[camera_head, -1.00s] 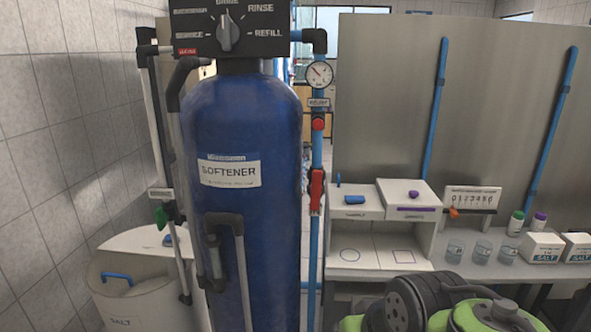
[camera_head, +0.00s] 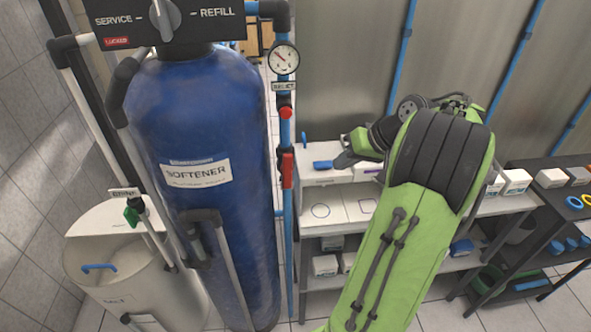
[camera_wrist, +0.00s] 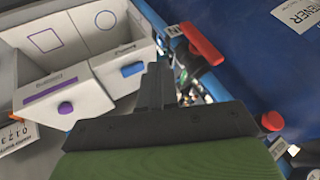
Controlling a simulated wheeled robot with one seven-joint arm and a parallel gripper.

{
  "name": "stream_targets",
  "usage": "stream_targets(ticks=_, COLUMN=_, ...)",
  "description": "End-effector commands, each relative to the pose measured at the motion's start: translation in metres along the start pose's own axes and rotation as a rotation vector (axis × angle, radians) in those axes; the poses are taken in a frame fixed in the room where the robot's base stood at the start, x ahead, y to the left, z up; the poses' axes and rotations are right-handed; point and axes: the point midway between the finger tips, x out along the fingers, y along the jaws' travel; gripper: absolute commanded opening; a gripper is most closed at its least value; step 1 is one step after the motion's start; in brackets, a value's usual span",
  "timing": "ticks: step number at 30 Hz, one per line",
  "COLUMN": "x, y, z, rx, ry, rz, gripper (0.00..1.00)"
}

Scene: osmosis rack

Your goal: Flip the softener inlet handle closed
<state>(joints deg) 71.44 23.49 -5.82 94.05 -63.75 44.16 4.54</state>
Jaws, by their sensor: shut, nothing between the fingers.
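A red lever handle (camera_head: 287,170) sits on the blue vertical pipe (camera_head: 283,225) to the right of the blue softener tank (camera_head: 200,130). It lies roughly along the pipe. In the wrist view the red handle (camera_wrist: 203,44) shows at upper right, beyond my fingertips and apart from them. My gripper (camera_head: 345,159) is to the right of the handle in the head view, pointing left toward the pipe. In the wrist view my gripper (camera_wrist: 155,72) has its dark fingers together, with nothing between them. Small labels by the pipe are too small to read surely.
A round red knob (camera_head: 285,113) and a gauge (camera_head: 284,58) are on the same pipe above the handle. A white two-part station (camera_head: 340,208) stands on the shelf below my gripper.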

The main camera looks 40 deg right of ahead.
Motion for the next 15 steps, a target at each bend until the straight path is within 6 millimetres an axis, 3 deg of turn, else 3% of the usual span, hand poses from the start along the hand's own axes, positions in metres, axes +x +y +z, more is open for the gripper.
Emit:
stream_targets(ticks=5, x=0.009, y=-0.001, z=0.001, rx=-0.001, ry=-0.002, rz=-0.003, gripper=0.0)
stream_targets(ticks=15, x=0.08, y=-0.001, z=0.002, rx=-0.001, ry=-0.004, rz=-0.003, gripper=0.0)
